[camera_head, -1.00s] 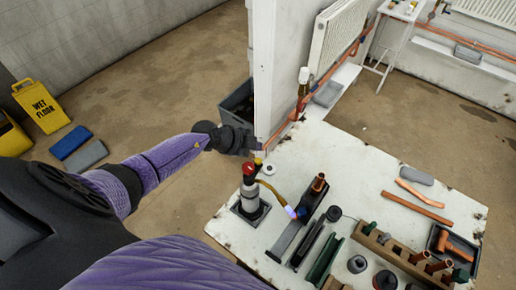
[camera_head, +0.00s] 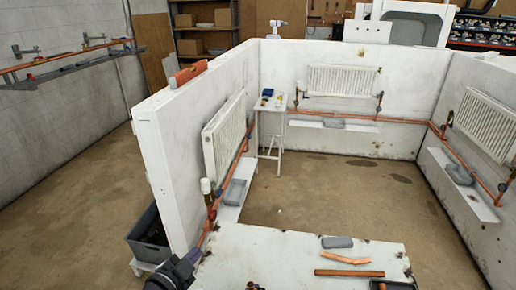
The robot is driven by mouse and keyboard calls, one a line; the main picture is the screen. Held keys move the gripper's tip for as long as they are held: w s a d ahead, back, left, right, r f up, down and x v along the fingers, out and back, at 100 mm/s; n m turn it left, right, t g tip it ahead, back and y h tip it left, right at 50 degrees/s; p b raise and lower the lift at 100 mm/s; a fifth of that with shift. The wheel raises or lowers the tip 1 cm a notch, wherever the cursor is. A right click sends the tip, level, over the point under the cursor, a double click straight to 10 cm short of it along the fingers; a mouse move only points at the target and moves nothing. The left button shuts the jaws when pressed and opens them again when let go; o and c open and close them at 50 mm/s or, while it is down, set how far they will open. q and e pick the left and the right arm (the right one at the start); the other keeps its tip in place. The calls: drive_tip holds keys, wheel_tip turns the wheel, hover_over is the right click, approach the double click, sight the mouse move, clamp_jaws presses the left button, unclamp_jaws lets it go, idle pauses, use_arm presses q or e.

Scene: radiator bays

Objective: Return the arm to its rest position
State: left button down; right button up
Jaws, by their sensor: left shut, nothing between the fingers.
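My left gripper (camera_head: 192,257) shows at the bottom edge of the head view, left of the white worktable's (camera_head: 300,253) back-left corner. It is shut and empty. Only a small dark and purple part of it and its arm shows; the rest is cut off by the lower edge. My right gripper is out of view.
Copper pipe pieces (camera_head: 348,273) and a grey pad (camera_head: 337,242) lie on the worktable. A white partition wall (camera_head: 172,130) with a radiator (camera_head: 224,136) stands behind the gripper. A dark grey bin (camera_head: 148,240) stands left of the wall's end. Floor (camera_head: 60,215) at left is clear.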

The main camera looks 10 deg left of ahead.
use_arm(q)
drive_tip(key=s+d+f+n+g+y, duration=0.15)
drive_tip(key=s+n+g, duration=0.4)
drive_tip(key=s, duration=0.65)
drive_tip(key=s+d+n+g+y, duration=0.35)
drive_tip(key=s+g, duration=0.25)
drive_tip(key=s, duration=0.6)
wheel_tip(320, 180, down, 34)
drive_tip(key=s+a+g+b, duration=0.1)
drive_tip(key=s+g+b, duration=0.1)
drive_tip(key=b, duration=1.4)
drive_tip(key=s+a+f+b, duration=0.1)
drive_tip(key=s+f+b, duration=0.4)
drive_tip(key=f, duration=0.6)
drive_tip(key=s+a+f+b, duration=0.2)
drive_tip(key=s+f+b, duration=0.4)
drive_tip(key=s+f, duration=0.3)
wheel_tip(320, 180, down, 2)
drive_tip(key=shift+f+g, duration=0.25)
drive_tip(key=shift+g, duration=0.2)
